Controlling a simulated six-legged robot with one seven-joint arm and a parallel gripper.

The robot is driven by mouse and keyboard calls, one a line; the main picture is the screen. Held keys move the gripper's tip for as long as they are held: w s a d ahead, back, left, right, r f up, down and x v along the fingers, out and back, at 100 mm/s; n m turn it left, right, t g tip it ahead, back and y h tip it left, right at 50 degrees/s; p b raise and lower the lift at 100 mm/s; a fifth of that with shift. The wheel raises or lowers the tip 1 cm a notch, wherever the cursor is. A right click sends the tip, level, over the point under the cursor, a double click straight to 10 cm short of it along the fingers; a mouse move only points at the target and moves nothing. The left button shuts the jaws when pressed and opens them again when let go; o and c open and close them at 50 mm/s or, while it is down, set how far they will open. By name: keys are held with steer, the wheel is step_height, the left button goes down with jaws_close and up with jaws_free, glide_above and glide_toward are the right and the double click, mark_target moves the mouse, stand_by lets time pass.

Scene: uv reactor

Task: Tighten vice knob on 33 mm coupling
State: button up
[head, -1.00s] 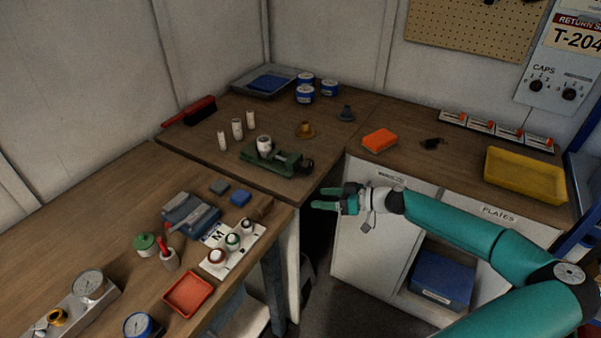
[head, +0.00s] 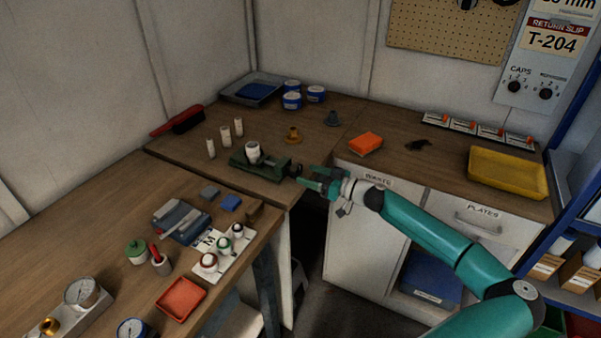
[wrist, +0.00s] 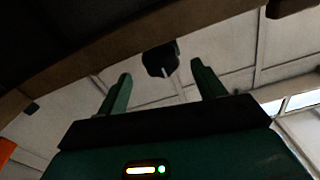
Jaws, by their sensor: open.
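The green vice (head: 252,165) stands on the back bench near its front edge. A white coupling (head: 253,151) sits upright in it. The dark vice knob (head: 296,170) is at the vice's right end; in the wrist view the dark knob (wrist: 159,58) shows ahead, with a light line on it. My gripper (head: 307,176) is open and empty, just right of the knob in the head view. In the wrist view its two green fingers point toward the knob, which lies between their lines near the tips. I cannot tell whether they touch it.
Several white fittings (head: 225,137) stand left of the vice. A brass part (head: 293,136) and an orange block (head: 365,143) lie behind and to the right. The bench corner and a gap between benches are below my gripper. A yellow tray (head: 507,174) is at right.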

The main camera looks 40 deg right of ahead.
mark_target(300, 171)
steer(key=shift+x, duration=1.95)
steer(key=shift+s, duration=0.1)
steer(key=shift+c, duration=0.2)
steer(key=c, duration=1)
steer(key=shift+o, duration=0.2)
steer(key=shift+f+m, duration=0.1)
steer(key=shift+m, duration=1.6)
steer(key=o, duration=1)
steer(key=shift+s, duration=0.1)
